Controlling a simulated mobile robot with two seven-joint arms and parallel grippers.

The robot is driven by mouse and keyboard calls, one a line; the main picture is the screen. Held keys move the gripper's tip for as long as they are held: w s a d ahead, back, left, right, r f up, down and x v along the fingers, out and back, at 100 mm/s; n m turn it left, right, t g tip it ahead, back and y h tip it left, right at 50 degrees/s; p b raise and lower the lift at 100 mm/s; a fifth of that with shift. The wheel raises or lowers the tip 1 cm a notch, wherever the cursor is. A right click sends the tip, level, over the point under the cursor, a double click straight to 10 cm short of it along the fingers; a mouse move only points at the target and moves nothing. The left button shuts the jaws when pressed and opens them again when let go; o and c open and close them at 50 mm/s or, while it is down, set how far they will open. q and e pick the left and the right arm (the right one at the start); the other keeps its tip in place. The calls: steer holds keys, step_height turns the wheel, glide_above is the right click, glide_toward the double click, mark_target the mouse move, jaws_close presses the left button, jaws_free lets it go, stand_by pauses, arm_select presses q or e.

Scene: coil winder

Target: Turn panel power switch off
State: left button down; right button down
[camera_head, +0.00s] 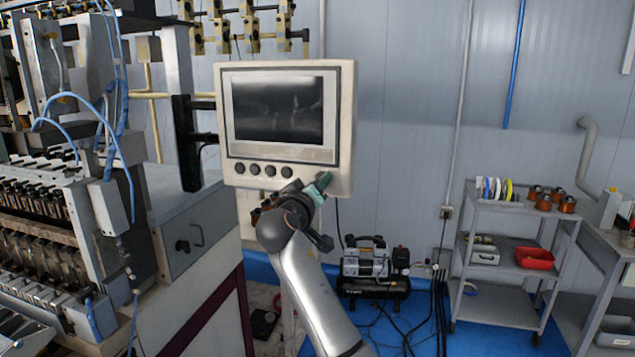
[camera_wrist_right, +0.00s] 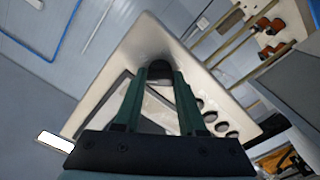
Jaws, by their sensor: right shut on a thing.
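The cream control panel (camera_head: 346,115) has a dark screen (camera_head: 277,110) and a row of several black round knobs (camera_head: 263,170) under it. My right gripper (camera_head: 323,182) is at the panel's lower right corner, to the right of that row. In the right wrist view the green fingers of my right gripper (camera_wrist_right: 160,78) close on a dark knob, the power switch (camera_wrist_right: 159,68), on the panel face (camera_wrist_right: 117,65). The fingers hide part of the switch, and its on or off position cannot be told. In the head view the gripper hides the switch. My left gripper is not in view.
The coil winding machine (camera_head: 200,225) stands at left, close to the panel. A compressor (camera_head: 372,265) is on the floor behind my right arm. A grey shelf cart (camera_head: 500,258) with a red bin (camera_head: 534,258) stands at right.

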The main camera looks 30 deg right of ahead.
steer(key=n, duration=1)
steer(key=shift+n, duration=0.5)
steer(key=shift+c, duration=2.4)
jaws_free()
steer(key=shift+s+a, duration=0.1)
steer(key=b+v, duration=0.2)
steer(key=v, duration=1)
steer(key=shift+b, duration=0.35)
steer(key=shift+a, duration=0.1)
